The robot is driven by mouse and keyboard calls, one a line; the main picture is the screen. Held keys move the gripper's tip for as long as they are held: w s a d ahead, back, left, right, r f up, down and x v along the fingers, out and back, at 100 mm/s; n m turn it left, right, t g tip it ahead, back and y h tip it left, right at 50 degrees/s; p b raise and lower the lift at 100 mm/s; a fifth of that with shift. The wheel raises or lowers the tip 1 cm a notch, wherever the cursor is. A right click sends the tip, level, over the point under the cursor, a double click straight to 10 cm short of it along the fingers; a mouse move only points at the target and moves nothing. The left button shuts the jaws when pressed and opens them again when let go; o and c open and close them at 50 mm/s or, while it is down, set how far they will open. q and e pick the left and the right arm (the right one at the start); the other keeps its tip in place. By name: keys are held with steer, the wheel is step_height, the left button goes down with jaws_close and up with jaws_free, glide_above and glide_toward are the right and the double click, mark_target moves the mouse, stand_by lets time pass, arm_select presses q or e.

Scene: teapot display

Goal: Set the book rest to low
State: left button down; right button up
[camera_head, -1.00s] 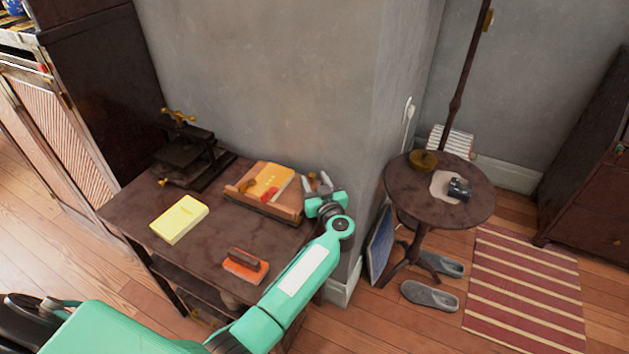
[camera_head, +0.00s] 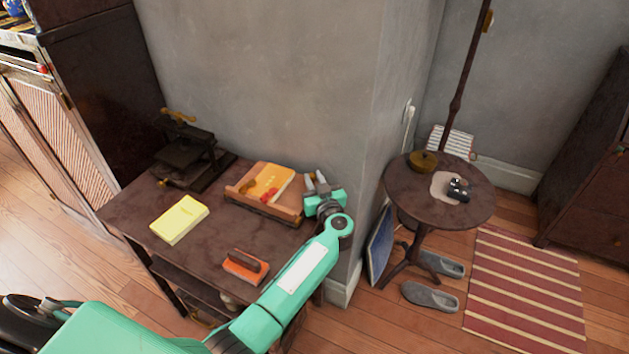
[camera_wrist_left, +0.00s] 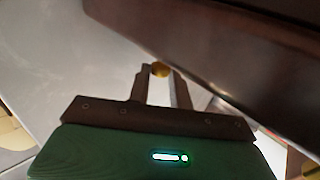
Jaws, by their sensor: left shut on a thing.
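The wooden book rest (camera_head: 279,211) sits on the dark table, lying at a low slant, with an orange book (camera_head: 270,183) on it. My left gripper (camera_head: 316,179) is at the right end of the book rest. In the left wrist view, its two fingers (camera_wrist_left: 160,74) are shut on a small brass knob (camera_wrist_left: 160,69), which shows between the fingertips. The knob is hidden in the head view. My right gripper is not in view.
On the dark table (camera_head: 140,205) are a yellow book (camera_head: 179,219), an orange block with a dark handle (camera_head: 246,266) and a black press (camera_head: 186,157). The grey wall stands close behind. A round table (camera_head: 415,206) stands to the right.

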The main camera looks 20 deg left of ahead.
arm_select(q)
steer(key=shift+s+r+n+t+y, duration=0.35)
steer(key=shift+r+n+y, duration=0.3)
steer(key=shift+r, duration=0.25)
steer(key=shift+s+r+n+t+y, duration=0.25)
steer(key=shift+s+r+n+y, duration=0.15)
steer(key=shift+r+n, duration=0.3)
steer(key=shift+s+r+n+y, duration=0.35)
steer(key=shift+r, duration=0.1)
steer(key=shift+s+r+b, duration=0.15)
steer(key=shift+r+b, duration=0.05)
steer(key=shift+b, duration=0.15)
steer(key=shift+s+r+n+t+y+b, duration=0.3)
steer(key=shift+s+r+n+y+b, duration=0.15)
steer(key=shift+n, duration=0.35)
steer(key=shift+s+a+r+n+y, duration=0.1)
steer(key=shift+s+r+n+y, duration=0.4)
steer(key=shift+n+y, duration=0.1)
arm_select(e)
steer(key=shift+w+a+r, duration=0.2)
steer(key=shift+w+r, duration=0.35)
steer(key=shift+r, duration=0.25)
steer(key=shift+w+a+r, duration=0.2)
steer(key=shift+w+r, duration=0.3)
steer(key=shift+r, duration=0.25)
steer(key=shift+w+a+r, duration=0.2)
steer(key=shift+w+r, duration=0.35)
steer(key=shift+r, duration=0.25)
